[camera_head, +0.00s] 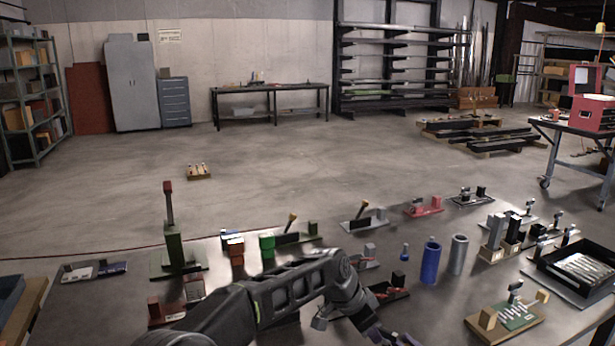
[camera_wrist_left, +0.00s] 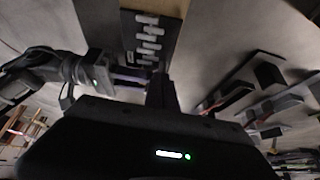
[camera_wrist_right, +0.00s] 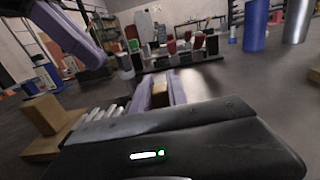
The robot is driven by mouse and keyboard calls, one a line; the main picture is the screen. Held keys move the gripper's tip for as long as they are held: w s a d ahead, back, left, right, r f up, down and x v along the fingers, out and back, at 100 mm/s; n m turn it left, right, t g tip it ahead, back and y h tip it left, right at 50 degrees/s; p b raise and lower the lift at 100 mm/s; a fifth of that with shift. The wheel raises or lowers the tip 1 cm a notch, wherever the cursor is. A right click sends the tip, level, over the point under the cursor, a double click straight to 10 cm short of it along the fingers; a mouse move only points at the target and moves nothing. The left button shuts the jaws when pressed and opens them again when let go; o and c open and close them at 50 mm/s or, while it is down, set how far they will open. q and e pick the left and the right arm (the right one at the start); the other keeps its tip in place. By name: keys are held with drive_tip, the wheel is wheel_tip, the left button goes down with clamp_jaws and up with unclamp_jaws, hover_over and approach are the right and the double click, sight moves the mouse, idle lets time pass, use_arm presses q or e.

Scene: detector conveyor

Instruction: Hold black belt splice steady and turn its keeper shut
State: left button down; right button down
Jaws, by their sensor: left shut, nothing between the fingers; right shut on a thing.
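My left gripper (camera_wrist_left: 161,90) is shut and empty, close to the clip row. In the head view the left arm reaches the bottom edge. I cannot make out the keeper's position.
A tan fixture with a green plate (camera_head: 518,316) and a black tray (camera_head: 546,268) stand at the right of the table. Blue (camera_head: 431,262) and grey (camera_head: 458,254) cylinders stand near the middle. Several small fixtures line the table behind my left arm.

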use_arm(q)
drive_tip(key=shift+w+a, duration=0.2)
drive_tip(key=shift+w, duration=0.4)
drive_tip(key=shift+a, duration=0.15)
idle(0.3)
drive_tip(key=shift+a, duration=0.25)
wheel_tip(320, 180, up, 6)
idle(0.8)
drive_tip(key=shift+s+d+r, duration=0.1)
drive_tip(key=shift+s+r, duration=0.15)
drive_tip(key=shift+s, duration=0.3)
drive_tip(key=shift+s+d+r, duration=0.1)
drive_tip(key=shift+s+r, duration=0.1)
drive_tip(key=shift+s, duration=0.3)
